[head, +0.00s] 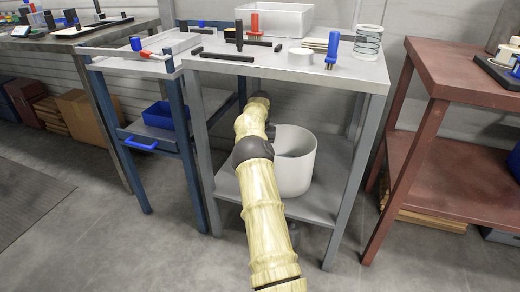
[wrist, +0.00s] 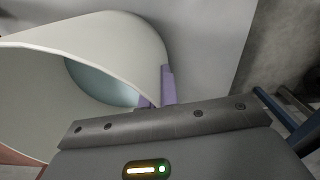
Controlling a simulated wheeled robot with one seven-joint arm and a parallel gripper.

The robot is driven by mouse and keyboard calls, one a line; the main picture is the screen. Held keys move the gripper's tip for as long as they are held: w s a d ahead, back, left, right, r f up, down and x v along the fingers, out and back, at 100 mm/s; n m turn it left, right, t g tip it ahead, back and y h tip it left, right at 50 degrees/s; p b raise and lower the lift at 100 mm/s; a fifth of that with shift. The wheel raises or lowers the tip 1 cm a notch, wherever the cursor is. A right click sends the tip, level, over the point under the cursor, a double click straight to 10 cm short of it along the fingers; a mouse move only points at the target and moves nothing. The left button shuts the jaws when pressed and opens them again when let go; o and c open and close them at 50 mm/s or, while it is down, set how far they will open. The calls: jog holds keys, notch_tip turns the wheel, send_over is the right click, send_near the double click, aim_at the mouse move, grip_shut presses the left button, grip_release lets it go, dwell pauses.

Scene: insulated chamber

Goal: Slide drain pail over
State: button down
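The drain pail (head: 295,168) is a white, open-topped round bucket. It stands upright on the lower shelf (head: 318,207) of the grey table, just right of my arm. In the wrist view the pail (wrist: 95,35) fills the upper left, with a pale blue surface showing inside it. My gripper (wrist: 157,95) has its purple fingers on either side of the pail's wall at the rim, one inside and one outside. They look closed on the wall. In the head view my gripper is hidden behind the arm and pail.
The table's upper top (head: 265,65) is close above the pail and holds a white bin (head: 275,19), tools and a wire coil (head: 368,42). Table legs stand on both sides. A blue cart (head: 165,95) is left, a red table (head: 440,75) right. The shelf right of the pail is bare.

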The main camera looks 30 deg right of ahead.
jog(key=shift+s+f, duration=0.1)
jog(key=shift+s, duration=0.35)
jog(key=c, duration=1.6)
grip_release()
jog(key=shift+w, duration=0.15)
notch_tip(320, 180, up, 8)
jog(key=p, duration=0.5)
jog(key=shift+f, duration=0.2)
jog(key=shift+f, duration=0.1)
